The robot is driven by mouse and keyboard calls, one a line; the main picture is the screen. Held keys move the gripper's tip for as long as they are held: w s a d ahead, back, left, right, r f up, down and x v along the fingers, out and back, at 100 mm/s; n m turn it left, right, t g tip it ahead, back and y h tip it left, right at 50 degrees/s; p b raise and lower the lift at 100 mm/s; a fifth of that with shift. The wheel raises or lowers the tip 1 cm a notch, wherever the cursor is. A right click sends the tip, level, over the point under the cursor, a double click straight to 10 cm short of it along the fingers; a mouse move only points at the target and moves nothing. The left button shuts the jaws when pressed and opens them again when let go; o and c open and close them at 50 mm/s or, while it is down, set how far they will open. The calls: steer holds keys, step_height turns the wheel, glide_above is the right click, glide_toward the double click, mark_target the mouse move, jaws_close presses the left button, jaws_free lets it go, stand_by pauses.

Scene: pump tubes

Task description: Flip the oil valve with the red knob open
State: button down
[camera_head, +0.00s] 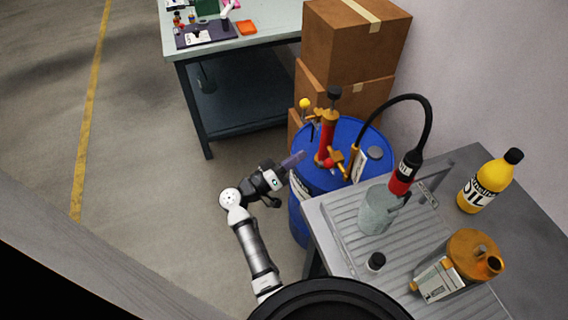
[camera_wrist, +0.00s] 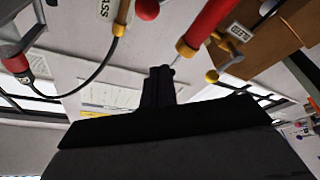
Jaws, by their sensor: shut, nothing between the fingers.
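A blue drum (camera_head: 345,136) carries a red pump (camera_head: 327,132) with brass fittings. The red knob (camera_head: 329,162) is a small ball low beside the pump; in the wrist view the red knob (camera_wrist: 147,9) is at the top edge, near a brass hose fitting (camera_wrist: 121,18). How the valve lever lies is not clear.
Cardboard boxes (camera_head: 350,45) stand behind the drum. The floor left of my arm is clear.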

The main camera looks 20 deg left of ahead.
mark_target(325, 164)
steer(key=d, duration=0.1)
steer(key=w+d+f, duration=0.1)
steer(key=d, duration=0.1)
steer(key=w+d+f+p, duration=0.1)
steer(key=shift+w+d, duration=0.15)
steer(key=shift+d, duration=0.1)
